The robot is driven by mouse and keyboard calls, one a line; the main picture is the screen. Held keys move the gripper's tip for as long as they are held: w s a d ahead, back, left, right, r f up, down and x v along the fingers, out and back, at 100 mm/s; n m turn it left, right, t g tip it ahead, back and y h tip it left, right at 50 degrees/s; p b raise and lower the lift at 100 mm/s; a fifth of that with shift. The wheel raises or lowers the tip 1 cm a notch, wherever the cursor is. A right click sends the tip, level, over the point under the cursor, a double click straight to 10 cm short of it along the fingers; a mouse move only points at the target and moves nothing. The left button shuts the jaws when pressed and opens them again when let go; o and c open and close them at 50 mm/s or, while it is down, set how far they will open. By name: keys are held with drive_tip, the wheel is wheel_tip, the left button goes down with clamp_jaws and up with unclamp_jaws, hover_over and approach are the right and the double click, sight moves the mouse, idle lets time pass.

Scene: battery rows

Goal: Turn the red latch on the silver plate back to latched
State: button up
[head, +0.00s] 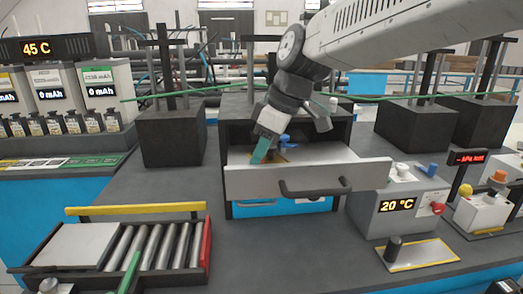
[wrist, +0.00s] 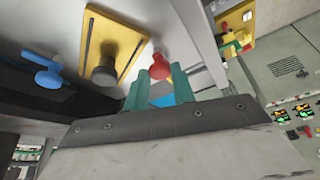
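In the wrist view a small red latch (wrist: 160,64) stands on a pale silver plate surface (wrist: 190,22). The teal fingers of my gripper (wrist: 161,76) are at the latch, one on each side of its lower part. A narrow gap shows between them, about as wide as the latch. Whether they touch or clamp it cannot be told. In the head view my gripper (head: 262,152) points down into the pulled-out drawer (head: 245,180), behind its grey front. The red latch is hidden in that view.
Next to the latch are a yellow plate with a dark knob (wrist: 104,72) and a blue knob (wrist: 48,78). The drawer's front wall and handle (head: 315,188) stand close before my gripper. A roller tray (head: 130,255) is at front left, a 20 °C box (head: 375,220) at right.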

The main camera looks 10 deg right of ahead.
drive_tip(key=shift+m, duration=0.3)
drive_tip(key=m+t, duration=0.1)
drive_tip(key=m, duration=0.3)
drive_tip(key=shift+s+a+r+t+h, duration=0.1)
drive_tip(key=shift+s+a+t+h, duration=0.1)
drive_tip(key=shift+t+h, duration=0.2)
drive_tip(key=m, duration=0.2)
drive_tip(key=m+h, duration=0.1)
drive_tip(key=m, duration=0.1)
drive_tip(key=shift+s+a+m+t+h, duration=0.1)
drive_tip(key=shift+a+m+t+h, duration=0.05)
drive_tip(key=shift+m+t+h, duration=0.2)
drive_tip(key=m+h, duration=0.1)
drive_tip(key=m, duration=0.3)
drive_tip(key=shift+a+m+t+h, duration=0.15)
drive_tip(key=shift+m+t+h, duration=0.1)
drive_tip(key=shift+m+h, duration=0.1)
drive_tip(key=shift+a+m+h, duration=0.1)
drive_tip(key=shift+m+h, duration=0.6)
drive_tip(key=shift+m, duration=1.2)
drive_tip(key=o, duration=1)
